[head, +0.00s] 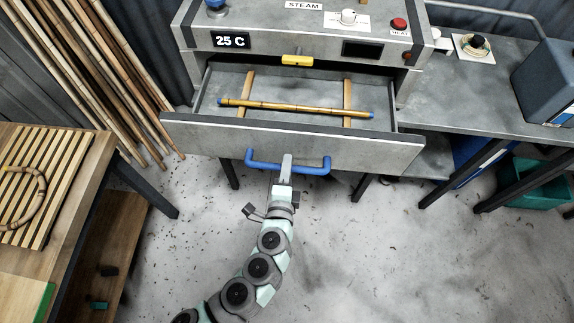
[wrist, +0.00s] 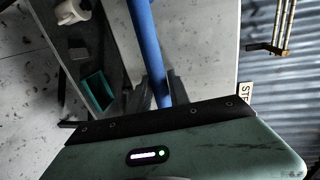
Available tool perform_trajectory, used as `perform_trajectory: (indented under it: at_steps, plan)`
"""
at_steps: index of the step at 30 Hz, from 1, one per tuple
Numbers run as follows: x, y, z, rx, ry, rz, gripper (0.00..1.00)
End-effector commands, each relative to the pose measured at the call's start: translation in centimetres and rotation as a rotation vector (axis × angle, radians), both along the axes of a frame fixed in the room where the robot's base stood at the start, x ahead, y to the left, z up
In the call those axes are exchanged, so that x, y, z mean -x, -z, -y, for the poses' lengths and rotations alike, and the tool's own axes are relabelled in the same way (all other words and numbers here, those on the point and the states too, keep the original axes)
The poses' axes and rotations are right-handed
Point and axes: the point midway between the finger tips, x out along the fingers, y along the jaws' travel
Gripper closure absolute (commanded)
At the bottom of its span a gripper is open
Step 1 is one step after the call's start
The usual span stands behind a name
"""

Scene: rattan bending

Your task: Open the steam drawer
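The steam drawer (head: 290,143) is pulled out from the grey steam box, and its inside shows. Its blue handle (head: 253,164) runs across the front panel. My gripper (head: 286,166) is at the middle of the handle. In the wrist view the blue handle bar (wrist: 143,35) runs down between the dark fingers of my gripper (wrist: 160,88), which sit close on both sides of it. The exact contact is partly hidden by the gripper body.
A rattan pole (head: 295,108) with blue ends lies across two wooden rests in the drawer. A yellow latch (head: 297,60) is above the opening. A slatted wooden bench (head: 75,160) stands left. Clear floor lies in front of the drawer.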

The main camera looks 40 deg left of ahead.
Motion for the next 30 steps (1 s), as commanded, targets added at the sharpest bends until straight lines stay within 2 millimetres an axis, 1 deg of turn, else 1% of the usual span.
perform_trajectory:
  at_steps: [1,6,14,17,20,27,30]
  plan:
    - [0.0,0.0,0.0,0.0,0.0,0.0,0.72]
    - [0.0,0.0,0.0,0.0,0.0,0.0,0.59]
    - [0.1,0.0,0.1,0.0,0.0,0.0,0.59]
    - [0.5,-0.1,0.4,0.0,0.0,0.0,0.59]
    - [1.6,-0.3,1.1,0.001,-0.003,-0.002,0.59]
    - [5.3,-1.2,4.0,0.002,-0.002,-0.003,0.59]
    - [6.4,-1.6,5.1,0.002,0.0,-0.001,0.59]
